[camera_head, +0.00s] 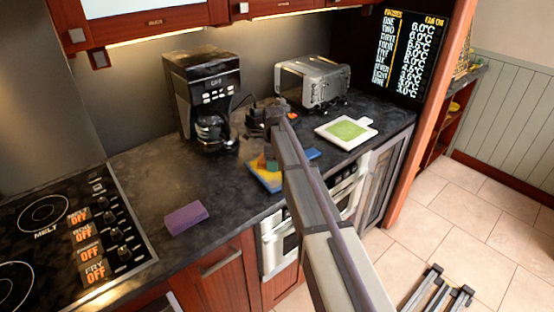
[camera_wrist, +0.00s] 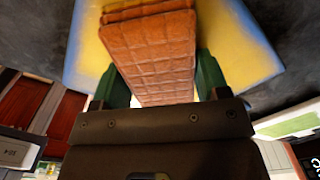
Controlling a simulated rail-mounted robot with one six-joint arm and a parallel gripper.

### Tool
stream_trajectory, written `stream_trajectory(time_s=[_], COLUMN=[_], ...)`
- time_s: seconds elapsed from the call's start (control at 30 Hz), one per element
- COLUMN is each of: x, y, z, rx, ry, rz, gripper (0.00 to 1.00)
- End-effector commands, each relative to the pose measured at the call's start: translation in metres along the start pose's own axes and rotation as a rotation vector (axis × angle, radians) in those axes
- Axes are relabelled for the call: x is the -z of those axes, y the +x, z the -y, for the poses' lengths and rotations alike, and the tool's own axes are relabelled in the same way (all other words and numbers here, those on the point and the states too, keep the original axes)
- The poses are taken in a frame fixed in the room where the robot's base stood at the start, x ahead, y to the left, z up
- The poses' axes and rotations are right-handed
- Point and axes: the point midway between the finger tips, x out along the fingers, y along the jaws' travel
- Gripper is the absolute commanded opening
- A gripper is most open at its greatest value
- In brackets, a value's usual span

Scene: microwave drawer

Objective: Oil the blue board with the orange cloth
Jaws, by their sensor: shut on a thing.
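The blue board (camera_head: 268,182) lies on the dark counter, with a blue rim and a large yellow area on its face. It also fills the top of the wrist view (camera_wrist: 245,45). My gripper (camera_head: 265,161) is over the board, its green fingers shut on the folded, quilted orange cloth (camera_head: 271,166). In the wrist view the cloth (camera_wrist: 150,50) sits between both fingers and hides the board's middle. I cannot tell whether the cloth touches the board. My arm hides part of the board's right side in the head view.
A purple sponge (camera_head: 186,218) lies left on the counter. A black coffee maker (camera_head: 204,95) stands behind the board, a toaster oven (camera_head: 312,82) at the back right. A white board with a green face (camera_head: 345,131) lies right. The stove (camera_head: 70,235) is far left.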

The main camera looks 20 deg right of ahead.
Motion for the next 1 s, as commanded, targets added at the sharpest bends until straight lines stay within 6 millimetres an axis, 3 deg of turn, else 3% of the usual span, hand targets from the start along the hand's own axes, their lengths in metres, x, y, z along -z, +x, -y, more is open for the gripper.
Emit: stream_trajectory(time_s=[1.0], x=[-0.038], y=[0.000], z=[-0.035], rx=[0.000], ry=[-0.001], rz=[0.000], gripper=[0.38])
